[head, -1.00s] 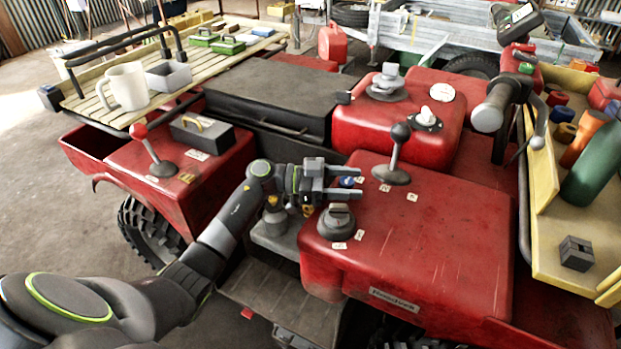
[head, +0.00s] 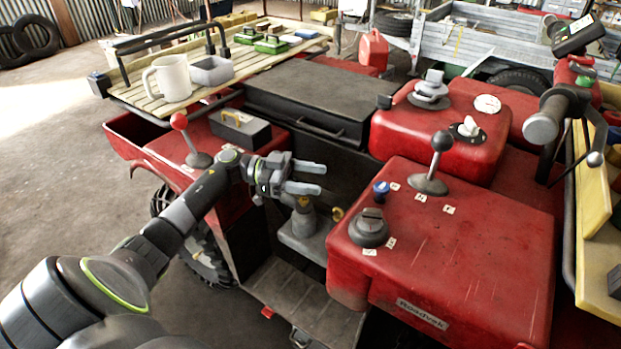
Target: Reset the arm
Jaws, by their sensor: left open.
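My left arm reaches in from the lower left of the head view. My left gripper (head: 308,178) is open and empty, its two fingers pointing right. It hangs above the gap between the black box and the front red panel (head: 455,250). The fingers appear apart from the black knob (head: 368,228), the blue knob (head: 381,189) and the black-balled lever (head: 436,163) on that panel. The red-balled lever (head: 187,140) stands on the left red fender, behind my arm. My right gripper is not in view.
A slatted rack (head: 215,82) at the back left carries a white mug (head: 171,79), a grey bin (head: 211,71) and several small boxes. A handlebar (head: 548,120) and a yellow shelf (head: 593,190) stand on the right. Open floor (head: 60,180) lies at left.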

